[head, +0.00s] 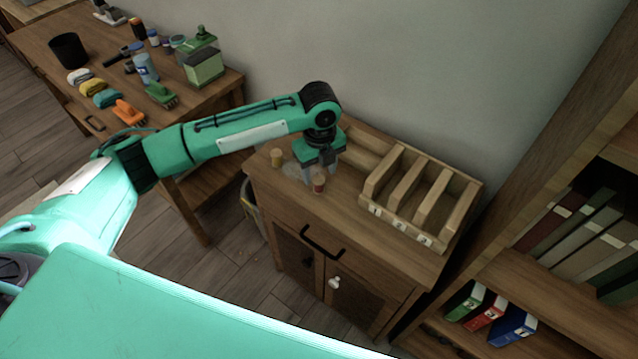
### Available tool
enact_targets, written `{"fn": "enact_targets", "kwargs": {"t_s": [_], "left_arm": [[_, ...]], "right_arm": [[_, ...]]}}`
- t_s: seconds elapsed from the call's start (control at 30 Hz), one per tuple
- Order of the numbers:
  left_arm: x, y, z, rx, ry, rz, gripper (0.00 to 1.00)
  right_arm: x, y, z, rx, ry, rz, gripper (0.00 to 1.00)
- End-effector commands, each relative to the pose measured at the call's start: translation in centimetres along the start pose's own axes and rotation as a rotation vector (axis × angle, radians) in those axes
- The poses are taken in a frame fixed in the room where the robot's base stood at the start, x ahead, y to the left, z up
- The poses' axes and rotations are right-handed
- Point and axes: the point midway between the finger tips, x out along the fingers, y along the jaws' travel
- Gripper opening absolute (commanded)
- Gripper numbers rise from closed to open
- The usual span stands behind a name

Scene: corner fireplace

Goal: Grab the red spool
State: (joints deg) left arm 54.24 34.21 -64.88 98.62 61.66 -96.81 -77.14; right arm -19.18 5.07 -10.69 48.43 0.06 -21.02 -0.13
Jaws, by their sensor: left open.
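The red spool (318,184) stands upright on the top of the wooden cabinet (376,236), near its front left part. My left gripper (312,172) points down from the arm that comes in from the left. It is open, and its fingers are right at the spool, behind or beside it. I cannot tell whether a finger touches it. A yellowish spool (277,157) stands to the left of the gripper. A pale, whitish thing (291,170) lies between them, partly unclear. My right gripper is not in view.
A wooden rack (432,200) with numbered slots fills the cabinet's right side. A table (47,40) at upper left holds brushes, cloths, a black pot (68,50) and a green-lidded container (204,66). A bookshelf (560,270) rises at right. The cabinet top's front strip is clear.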

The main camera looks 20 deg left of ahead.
Motion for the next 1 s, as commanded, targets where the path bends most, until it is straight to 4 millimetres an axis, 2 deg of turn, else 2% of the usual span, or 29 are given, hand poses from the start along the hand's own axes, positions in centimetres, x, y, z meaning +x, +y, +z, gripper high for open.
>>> {"fn": "enact_targets", "kwargs": {"t_s": [0.4, 0.67, 0.9, 1.0], "left_arm": [[5.0, 0.0, 0.2, 0.0, 0.001, 0.001, 0.52], [5.3, 0.0, 0.2, 0.001, 0.0, 0.0, 0.52], [5.3, 0.0, 0.2, 0.0, 0.0, 0.0, 0.05], [5.3, 0.0, 0.2, 0.0, 0.0, 0.0, 0.05]], "right_arm": [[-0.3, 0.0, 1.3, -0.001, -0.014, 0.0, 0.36], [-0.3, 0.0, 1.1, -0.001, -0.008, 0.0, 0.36], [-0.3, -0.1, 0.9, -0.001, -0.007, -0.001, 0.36], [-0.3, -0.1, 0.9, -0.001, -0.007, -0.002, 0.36]]}}
